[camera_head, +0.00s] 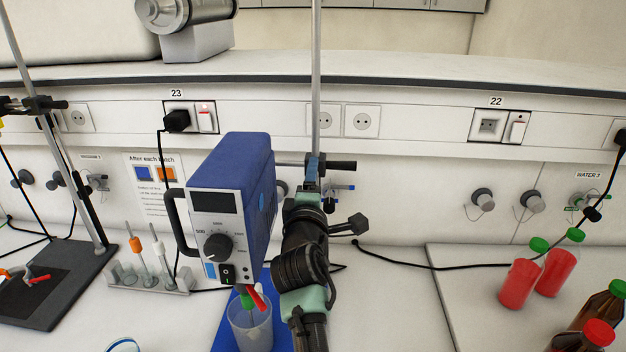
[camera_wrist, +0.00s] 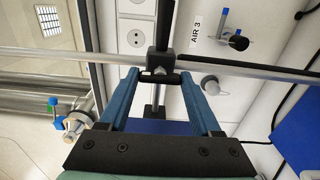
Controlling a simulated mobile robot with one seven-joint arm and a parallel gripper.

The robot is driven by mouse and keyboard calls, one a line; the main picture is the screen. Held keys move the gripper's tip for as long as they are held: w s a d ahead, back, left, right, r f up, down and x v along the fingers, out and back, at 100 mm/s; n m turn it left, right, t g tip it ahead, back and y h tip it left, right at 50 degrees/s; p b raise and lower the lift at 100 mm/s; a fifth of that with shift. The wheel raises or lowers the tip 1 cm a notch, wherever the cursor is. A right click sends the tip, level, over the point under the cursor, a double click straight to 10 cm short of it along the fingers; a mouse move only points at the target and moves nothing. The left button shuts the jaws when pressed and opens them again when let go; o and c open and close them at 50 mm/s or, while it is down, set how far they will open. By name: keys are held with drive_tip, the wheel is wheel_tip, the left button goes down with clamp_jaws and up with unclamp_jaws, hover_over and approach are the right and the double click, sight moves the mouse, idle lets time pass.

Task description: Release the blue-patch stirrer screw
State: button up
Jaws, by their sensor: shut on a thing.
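The stirrer (camera_head: 235,195) is a blue box with a grey front, a dial and a small blue patch (camera_head: 210,270) beside its switch. A black clamp (camera_head: 318,163) joins it to an upright metal rod (camera_head: 316,70). My gripper (camera_head: 310,182) reaches up to this clamp from below. In the wrist view, its two blue fingers (camera_wrist: 159,78) are shut on the clamp's screw (camera_wrist: 159,74), in front of the black clamp body (camera_wrist: 160,62). My arm and fingers partly hide the screw in the head view.
A beaker (camera_head: 250,325) with a green-and-red item stands below the stirrer. A rack (camera_head: 148,280) of stirring rods is at left. Red bottles (camera_head: 520,283) and brown bottles (camera_head: 590,325) stand at right. The bench between my arm and the red bottles is mostly clear.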

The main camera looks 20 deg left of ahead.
idle(0.3)
drive_tip(key=o, duration=1.4)
drive_tip(key=shift+s, duration=0.1)
drive_tip(key=shift+b+v, duration=1.5)
drive_tip(key=shift+v, duration=4.9)
